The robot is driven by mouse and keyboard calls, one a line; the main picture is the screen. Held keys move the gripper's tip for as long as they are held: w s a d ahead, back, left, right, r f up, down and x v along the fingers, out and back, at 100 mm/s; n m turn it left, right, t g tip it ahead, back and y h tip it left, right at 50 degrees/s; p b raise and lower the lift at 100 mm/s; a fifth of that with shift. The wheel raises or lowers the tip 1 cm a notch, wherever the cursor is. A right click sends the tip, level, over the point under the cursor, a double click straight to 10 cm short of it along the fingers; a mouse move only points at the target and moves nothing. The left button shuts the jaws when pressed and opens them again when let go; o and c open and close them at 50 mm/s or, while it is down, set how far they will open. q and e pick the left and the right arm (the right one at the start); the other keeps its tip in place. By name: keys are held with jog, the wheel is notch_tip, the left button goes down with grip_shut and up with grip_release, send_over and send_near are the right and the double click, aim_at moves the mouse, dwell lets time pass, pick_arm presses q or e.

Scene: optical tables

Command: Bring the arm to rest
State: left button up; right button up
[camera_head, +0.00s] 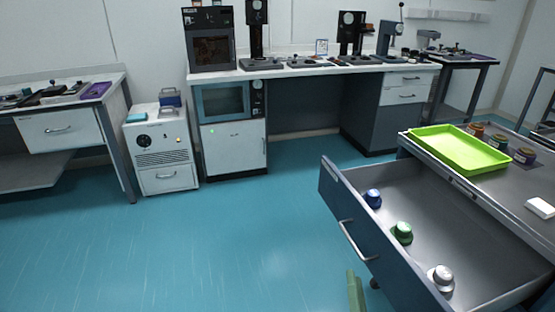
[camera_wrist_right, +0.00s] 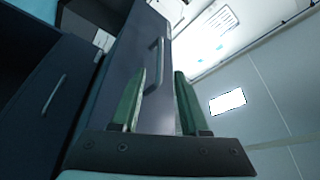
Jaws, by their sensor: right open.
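My right gripper (camera_wrist_right: 157,95) is open, with two green fingers apart and nothing seen held between them. In the head view only a green finger of the right gripper (camera_head: 356,290) shows at the bottom edge, in front of the open drawer (camera_head: 400,262). In the wrist view a drawer front with a handle (camera_wrist_right: 152,68) shows beyond and between the fingers. I see no contact with it. My left gripper is not in view.
The drawer holds a blue (camera_head: 372,198), a green (camera_head: 402,232) and a white-grey (camera_head: 441,276) knob-like item. A lime tray (camera_head: 455,150) and several small jars stand on the cabinet top. A workbench (camera_head: 300,70) lines the back wall. Blue floor (camera_head: 200,245) is clear at left.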

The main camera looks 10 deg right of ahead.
jog(key=s+a+f+n+g+y, duration=0.8)
jog(key=s+a+f+n+g, duration=0.35)
jog(key=n, duration=0.45)
pick_arm(q)
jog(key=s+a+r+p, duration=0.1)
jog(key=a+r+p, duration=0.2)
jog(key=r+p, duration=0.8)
jog(key=p, duration=0.4)
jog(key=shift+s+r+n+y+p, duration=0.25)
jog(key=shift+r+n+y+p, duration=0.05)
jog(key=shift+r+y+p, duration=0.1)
pick_arm(e)
jog(key=s+d+r+t, duration=0.1)
jog(key=s+r, duration=0.3)
jog(key=r, duration=0.8)
jog(key=shift+s+d+h, duration=0.3)
jog(key=shift+d, duration=0.25)
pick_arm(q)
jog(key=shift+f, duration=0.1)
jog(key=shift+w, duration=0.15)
pick_arm(e)
jog(key=shift+w, duration=0.15)
